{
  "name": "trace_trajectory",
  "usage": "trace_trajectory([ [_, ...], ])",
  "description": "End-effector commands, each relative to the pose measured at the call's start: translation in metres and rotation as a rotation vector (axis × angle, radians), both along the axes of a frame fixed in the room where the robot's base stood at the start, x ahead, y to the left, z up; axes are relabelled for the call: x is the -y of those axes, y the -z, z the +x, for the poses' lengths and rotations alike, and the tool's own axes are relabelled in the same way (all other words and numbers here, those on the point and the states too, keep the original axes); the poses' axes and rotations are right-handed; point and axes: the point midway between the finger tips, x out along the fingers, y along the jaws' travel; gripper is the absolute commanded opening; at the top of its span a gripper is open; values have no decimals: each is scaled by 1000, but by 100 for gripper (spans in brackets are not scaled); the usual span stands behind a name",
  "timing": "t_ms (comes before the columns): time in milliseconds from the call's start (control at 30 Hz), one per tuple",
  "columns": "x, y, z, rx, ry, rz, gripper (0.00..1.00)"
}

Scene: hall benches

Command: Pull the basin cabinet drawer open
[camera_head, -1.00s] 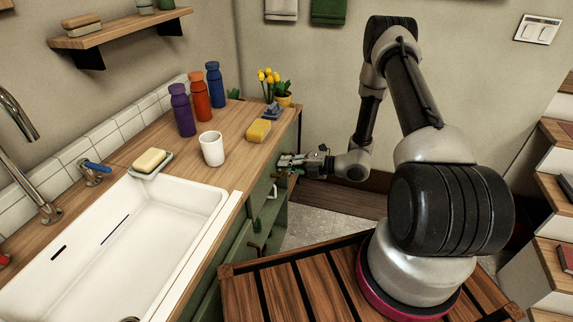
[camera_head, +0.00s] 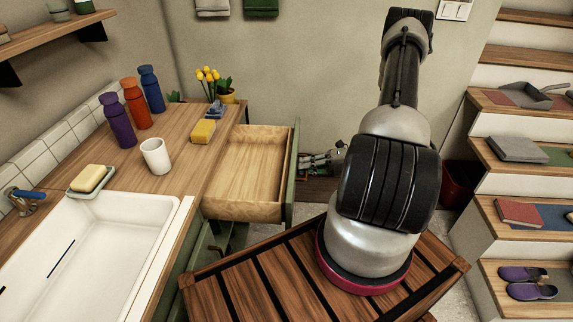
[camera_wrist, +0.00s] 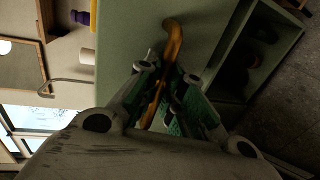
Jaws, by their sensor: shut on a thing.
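The basin cabinet drawer (camera_head: 245,172) stands pulled out from under the wooden counter in the head view. Its inside is bare light wood and empty. Its green front (camera_head: 291,176) faces right, toward my arm. My gripper (camera_head: 318,160) is at the outer side of that front, partly hidden behind my arm. In the wrist view the green drawer front (camera_wrist: 140,40) fills the middle. My gripper (camera_wrist: 165,105) is shut on a brass-coloured handle (camera_wrist: 174,42), whose curved end shows beyond the fingers.
The counter holds a white cup (camera_head: 156,156), a yellow sponge (camera_head: 203,131), several bottles (camera_head: 134,103) and a yellow flower pot (camera_head: 228,96). A white basin (camera_head: 85,250) is at lower left. Steps with books and shoes (camera_head: 527,282) stand at right. Inside the drawer is free room.

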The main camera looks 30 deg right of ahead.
Motion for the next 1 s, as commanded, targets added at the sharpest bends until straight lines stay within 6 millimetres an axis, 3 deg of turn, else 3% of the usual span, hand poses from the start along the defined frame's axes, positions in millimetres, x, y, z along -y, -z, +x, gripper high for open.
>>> trace_trajectory([
  [200,18,0,-12,0,0,-1,0],
  [600,21,0,-13,0,0,-1,0],
  [633,21,0,-13,0,0,-1,11],
  [733,21,0,-13,0,0,-1,29],
  [1000,21,0,-13,0,0,0,32],
])
